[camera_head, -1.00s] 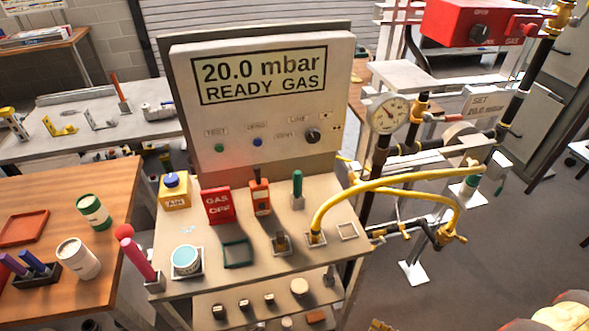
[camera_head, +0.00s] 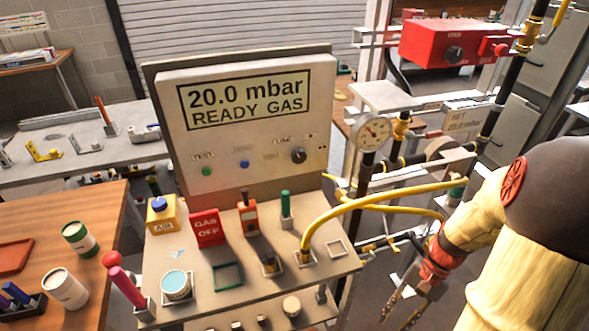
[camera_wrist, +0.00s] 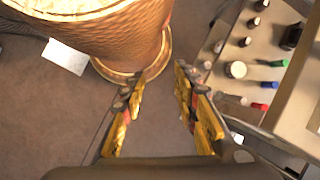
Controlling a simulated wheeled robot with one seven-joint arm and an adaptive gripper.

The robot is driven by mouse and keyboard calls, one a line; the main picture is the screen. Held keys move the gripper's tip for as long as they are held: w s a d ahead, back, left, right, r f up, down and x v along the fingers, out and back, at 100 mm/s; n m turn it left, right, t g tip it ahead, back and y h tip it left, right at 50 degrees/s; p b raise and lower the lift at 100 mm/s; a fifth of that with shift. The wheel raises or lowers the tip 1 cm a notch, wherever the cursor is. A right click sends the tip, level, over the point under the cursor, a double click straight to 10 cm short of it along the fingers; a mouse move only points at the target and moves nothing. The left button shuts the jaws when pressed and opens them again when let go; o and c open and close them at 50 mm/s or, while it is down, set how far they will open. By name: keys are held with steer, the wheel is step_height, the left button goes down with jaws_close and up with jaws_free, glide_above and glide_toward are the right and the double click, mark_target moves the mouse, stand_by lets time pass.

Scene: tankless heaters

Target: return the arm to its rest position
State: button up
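My gripper (camera_head: 408,304) hangs at the lower right of the head view, at the end of my yellow and black arm. It is to the right of the test cart and apart from it. In the wrist view my gripper (camera_wrist: 158,105) points down at the floor, its two yellow fingers spread apart with nothing between them. The fingertips touch nothing that I can see.
The cart (camera_head: 345,263) stands left of my gripper, carrying the gauge panel (camera_head: 250,135) and a yellow hose (camera_head: 370,199). Pipes with a dial gauge (camera_head: 373,131) stand behind my arm. Its lower shelf items (camera_wrist: 236,69) show in the wrist view. Bare floor (camera_wrist: 205,20) lies below.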

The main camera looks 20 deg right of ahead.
steer(key=w+a+r+n+t+h, duration=0.1)
steer(key=a+r+n+t, duration=0.1)
steer(key=a+r, duration=0.3)
steer(key=w+a+r+n+t+h+p, duration=0.1)
steer(key=a+r+n, duration=0.4)
steer(key=r, duration=0.7)
steer(key=w+a+r+n+t+h, duration=0.1)
steer(key=a+r+n+t+h, duration=0.2)
steer(key=a+r, duration=0.3)
step_height(320, 180, up, 3)
steer(key=shift+w+r+n+t+p, duration=0.1)
steer(key=shift+w+n+t+p, duration=0.3)
steer(key=shift+n+t, duration=0.35)
steer(key=shift+a, duration=0.25)
